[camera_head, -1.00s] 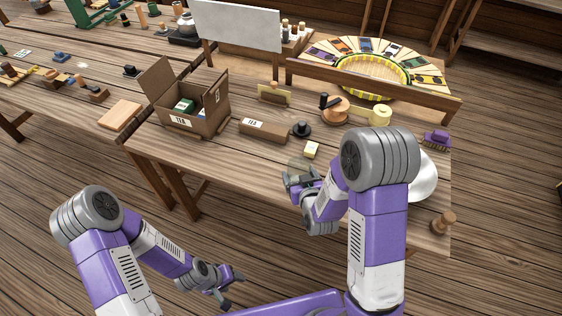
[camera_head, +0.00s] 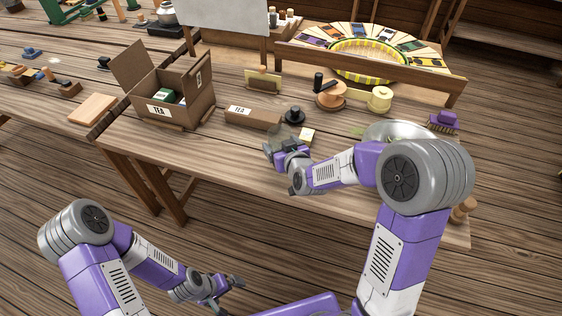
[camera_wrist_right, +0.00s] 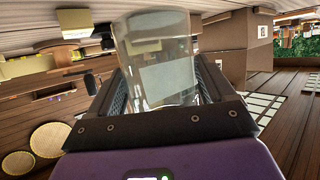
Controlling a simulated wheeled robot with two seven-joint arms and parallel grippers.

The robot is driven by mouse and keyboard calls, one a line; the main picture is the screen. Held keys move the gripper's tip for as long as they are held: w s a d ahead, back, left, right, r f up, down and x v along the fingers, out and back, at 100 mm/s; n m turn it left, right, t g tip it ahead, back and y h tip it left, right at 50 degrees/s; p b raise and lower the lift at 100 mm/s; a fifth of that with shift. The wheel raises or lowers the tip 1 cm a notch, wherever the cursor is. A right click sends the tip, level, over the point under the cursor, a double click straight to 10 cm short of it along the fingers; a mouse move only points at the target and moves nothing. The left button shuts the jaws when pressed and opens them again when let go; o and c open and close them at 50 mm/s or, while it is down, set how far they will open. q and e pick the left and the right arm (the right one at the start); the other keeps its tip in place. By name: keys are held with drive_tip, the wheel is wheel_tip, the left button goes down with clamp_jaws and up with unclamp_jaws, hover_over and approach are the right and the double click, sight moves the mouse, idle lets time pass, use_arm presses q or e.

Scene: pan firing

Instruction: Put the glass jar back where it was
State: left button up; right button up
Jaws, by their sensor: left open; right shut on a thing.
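The clear glass jar (camera_wrist_right: 160,62) is between the fingers of my right gripper (camera_wrist_right: 165,92) in the right wrist view, with its upper part sticking out past them. My left gripper (camera_head: 228,287) is open and empty, low in front of the table.
The front left tabletop is clear.

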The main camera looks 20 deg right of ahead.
drive_tip(key=shift+f+b, duration=0.7)
drive_tip(key=shift+f, duration=1.6)
drive_tip(key=shift+f, duration=0.15)
drive_tip(key=o, duration=0.8)
drive_tip(key=shift+f, duration=0.1)
drive_tip(key=o, duration=0.3)
